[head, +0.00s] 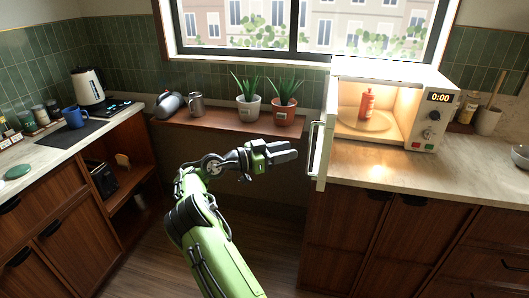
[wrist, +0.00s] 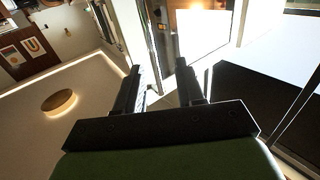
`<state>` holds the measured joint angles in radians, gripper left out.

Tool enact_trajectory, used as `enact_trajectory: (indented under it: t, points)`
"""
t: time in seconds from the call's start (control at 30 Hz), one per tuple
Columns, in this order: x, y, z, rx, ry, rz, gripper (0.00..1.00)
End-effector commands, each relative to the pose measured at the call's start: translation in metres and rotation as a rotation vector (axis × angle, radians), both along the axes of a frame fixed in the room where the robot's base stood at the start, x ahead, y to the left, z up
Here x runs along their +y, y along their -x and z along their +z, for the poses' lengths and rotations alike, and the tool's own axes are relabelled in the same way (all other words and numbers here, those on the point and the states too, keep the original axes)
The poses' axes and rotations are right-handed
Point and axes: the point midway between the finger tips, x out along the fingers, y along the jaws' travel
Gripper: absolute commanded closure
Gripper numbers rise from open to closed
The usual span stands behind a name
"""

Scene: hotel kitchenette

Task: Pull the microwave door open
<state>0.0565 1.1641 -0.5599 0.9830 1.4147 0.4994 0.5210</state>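The white microwave (head: 424,112) stands on the right counter under the window. Its door (head: 320,165) is swung wide open and shows nearly edge-on at the cavity's left side, with a pale upright handle (head: 311,150) on its left face. The lit cavity holds a red bottle (head: 366,104) on a round turntable (head: 364,121). My gripper (head: 296,151) is just left of the door, with its fingers pointing toward the handle. In the wrist view my gripper (wrist: 158,72) has its two dark fingers apart. I cannot tell whether they touch the handle.
Two potted plants (head: 284,113), a metal mug (head: 196,104) and a kettle (head: 169,104) stand on the low shelf behind my arm. A utensil pot (head: 487,121) and a grey bowl (head: 521,154) are to the right. Counter in front of the microwave is clear.

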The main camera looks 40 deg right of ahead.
Motion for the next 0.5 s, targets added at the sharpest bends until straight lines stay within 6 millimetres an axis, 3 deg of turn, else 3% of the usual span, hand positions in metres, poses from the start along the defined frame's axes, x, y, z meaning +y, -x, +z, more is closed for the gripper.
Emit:
enact_trajectory:
  t: [0.23,0.5]
  points:
    - [0.062,-0.028,0.004,0.001,0.005,0.005,0.62]
    - [0.084,-0.038,0.001,-0.002,0.001,0.001,0.62]
